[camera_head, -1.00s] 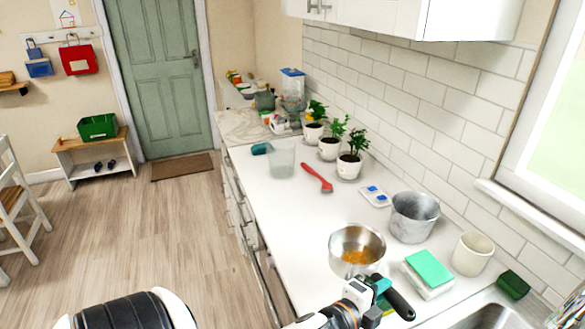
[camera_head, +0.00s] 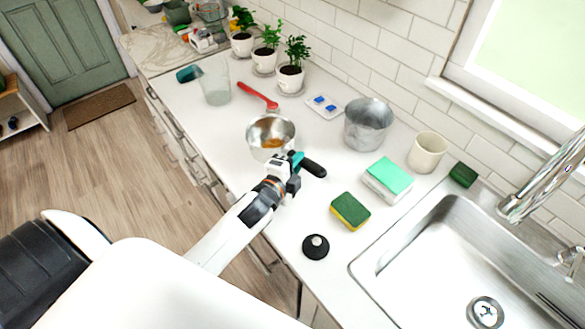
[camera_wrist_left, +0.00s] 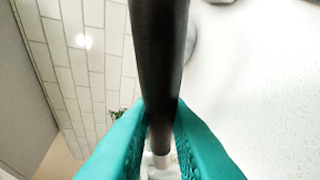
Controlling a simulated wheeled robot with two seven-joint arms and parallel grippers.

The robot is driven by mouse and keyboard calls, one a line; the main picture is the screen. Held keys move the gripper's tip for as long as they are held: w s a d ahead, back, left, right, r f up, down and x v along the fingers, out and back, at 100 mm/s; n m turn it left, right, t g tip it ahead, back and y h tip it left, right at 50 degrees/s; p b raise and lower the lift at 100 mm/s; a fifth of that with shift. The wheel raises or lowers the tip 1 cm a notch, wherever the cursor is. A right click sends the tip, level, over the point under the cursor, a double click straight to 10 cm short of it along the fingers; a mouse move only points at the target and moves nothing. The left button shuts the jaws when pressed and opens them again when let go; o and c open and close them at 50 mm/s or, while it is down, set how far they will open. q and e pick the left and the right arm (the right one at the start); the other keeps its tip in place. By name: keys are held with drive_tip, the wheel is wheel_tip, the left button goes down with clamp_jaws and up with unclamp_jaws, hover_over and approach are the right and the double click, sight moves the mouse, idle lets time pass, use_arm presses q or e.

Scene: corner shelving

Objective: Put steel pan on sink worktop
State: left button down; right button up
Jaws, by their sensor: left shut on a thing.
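The steel pan (camera_head: 269,126) is a round metal pan with orange bits inside and a black handle (camera_head: 314,168). It is at the worktop (camera_head: 222,143), left of the grey metal pot. I cannot tell whether its base touches the surface. My left gripper (camera_head: 295,162) is shut on the handle, close to the pan's body. In the left wrist view the teal fingers (camera_wrist_left: 160,128) close on both sides of the dark handle (camera_wrist_left: 160,55). The sink (camera_head: 440,264) is at the lower right. My right gripper is not in view.
A red brush (camera_head: 258,95) lies behind the pan. A tap (camera_head: 540,180) rises by the sink.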

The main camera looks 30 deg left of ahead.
use_arm(q)
wheel_tip(320, 180, down, 4)
drive_tip(key=shift+a+f, duration=0.1)
drive_tip(key=shift+f, duration=0.1)
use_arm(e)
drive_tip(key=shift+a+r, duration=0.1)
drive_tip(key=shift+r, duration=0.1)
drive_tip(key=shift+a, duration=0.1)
use_arm(q)
drive_tip(key=c, duration=1.4)
unclamp_jaws()
drive_tip(key=shift+f, duration=0.15)
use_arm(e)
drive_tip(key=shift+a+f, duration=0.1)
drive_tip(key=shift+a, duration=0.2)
